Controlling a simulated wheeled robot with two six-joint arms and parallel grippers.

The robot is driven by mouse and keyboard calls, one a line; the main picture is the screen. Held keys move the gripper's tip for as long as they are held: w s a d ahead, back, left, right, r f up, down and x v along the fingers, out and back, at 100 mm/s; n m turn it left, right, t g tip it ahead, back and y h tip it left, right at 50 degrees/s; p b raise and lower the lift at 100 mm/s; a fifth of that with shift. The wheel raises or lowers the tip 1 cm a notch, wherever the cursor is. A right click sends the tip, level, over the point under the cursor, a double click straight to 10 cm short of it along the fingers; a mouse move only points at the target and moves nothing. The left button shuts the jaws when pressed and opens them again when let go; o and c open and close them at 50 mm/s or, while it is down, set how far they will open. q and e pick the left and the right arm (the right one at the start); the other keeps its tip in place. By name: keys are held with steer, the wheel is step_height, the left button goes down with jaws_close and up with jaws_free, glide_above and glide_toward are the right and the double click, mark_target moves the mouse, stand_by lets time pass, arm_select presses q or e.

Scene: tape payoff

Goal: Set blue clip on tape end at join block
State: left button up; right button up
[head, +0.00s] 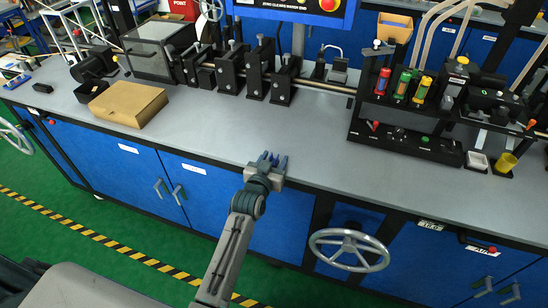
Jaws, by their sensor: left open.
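My left gripper (268,158) is open and empty over the front edge of the grey bench top (310,135), pointing toward the back. Several black blocks (229,73) stand in a row along a rail at the back of the bench, left of centre. I cannot tell which of them is the join block. I cannot make out the blue clip or the tape end in this view. My right gripper is not in view.
A brown box (128,103) lies at the left of the bench. A black rack (405,140) with red, green and yellow cylinders stands at the right, near a white dish (477,160) and a yellow cup (507,162). A handwheel (349,232) sticks out in front. The middle bench is clear.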

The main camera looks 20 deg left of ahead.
arm_select(q)
steer(key=shift+w, duration=0.2)
jaws_close()
steer(key=shift+r, duration=0.15)
